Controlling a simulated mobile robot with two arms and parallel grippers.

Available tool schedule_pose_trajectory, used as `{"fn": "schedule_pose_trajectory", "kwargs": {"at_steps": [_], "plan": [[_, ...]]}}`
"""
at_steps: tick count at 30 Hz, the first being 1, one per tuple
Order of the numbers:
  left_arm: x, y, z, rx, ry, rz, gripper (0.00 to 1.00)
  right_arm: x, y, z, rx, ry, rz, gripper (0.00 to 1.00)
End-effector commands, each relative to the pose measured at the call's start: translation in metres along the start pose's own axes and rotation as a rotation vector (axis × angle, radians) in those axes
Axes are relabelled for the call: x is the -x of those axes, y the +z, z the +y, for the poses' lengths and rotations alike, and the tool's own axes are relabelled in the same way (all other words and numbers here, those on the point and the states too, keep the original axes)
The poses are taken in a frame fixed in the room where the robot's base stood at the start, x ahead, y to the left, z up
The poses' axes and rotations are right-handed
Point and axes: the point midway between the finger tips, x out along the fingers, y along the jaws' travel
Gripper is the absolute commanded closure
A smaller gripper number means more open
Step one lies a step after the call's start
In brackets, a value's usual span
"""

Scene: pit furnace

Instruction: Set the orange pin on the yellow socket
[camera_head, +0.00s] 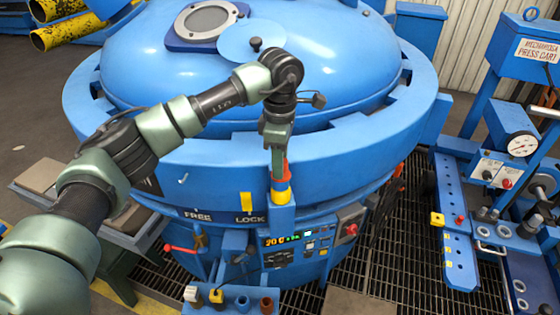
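My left gripper (279,158) points straight down at the front rim of the blue furnace. Its narrow jaws appear closed on an orange pin (286,170), which shows upright beside the fingertips. Directly below is a yellow ring-shaped socket (281,196) on a blue bracket at the rim. The pin's lower end overlaps the yellow socket in this view; I cannot tell whether it touches or is inside. The jaws hide part of the pin. My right gripper is not in view.
The domed blue lid (170,75) is behind the gripper. A control panel (298,248) and a shelf with several coloured cups (266,304) are below. A press cart (462,248) stands at right, with grating (395,270) between.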

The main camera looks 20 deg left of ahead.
Motion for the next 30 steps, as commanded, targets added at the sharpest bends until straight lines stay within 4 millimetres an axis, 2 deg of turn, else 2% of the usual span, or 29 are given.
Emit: {"fn": "schedule_pose_trajectory", "kwargs": {"at_steps": [11,30], "plan": [[0.003,0.0,0.0,0.0,0.0,0.001,0.62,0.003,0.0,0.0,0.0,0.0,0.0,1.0],[0.055,0.0,0.0,0.0,0.0,0.001,0.62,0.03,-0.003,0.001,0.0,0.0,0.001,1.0]]}}
